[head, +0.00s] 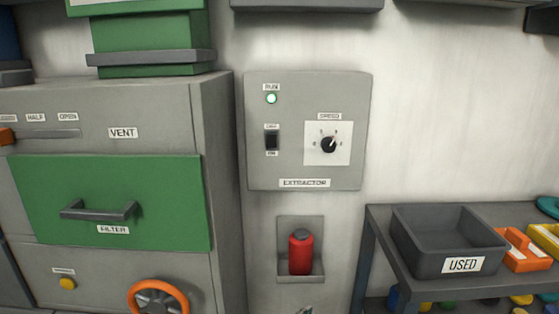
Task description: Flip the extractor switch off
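The extractor switch (271,141) is a small black rocker on the left of a grey wall panel (305,90) labelled EXTRACTOR. A label at its top appears to read OFF, and one at its bottom appears to read ON. Which way the rocker is tilted is too small to tell. The RUN lamp (271,99) above it glows green-white.
A black SPEED knob (328,145) sits right of the switch. A red canister (301,252) stands in a wall holder below. A grey cabinet with a green FILTER drawer (150,180) is left. A dark USED bin (420,254) stands on a shelf right. The panel front is unobstructed.

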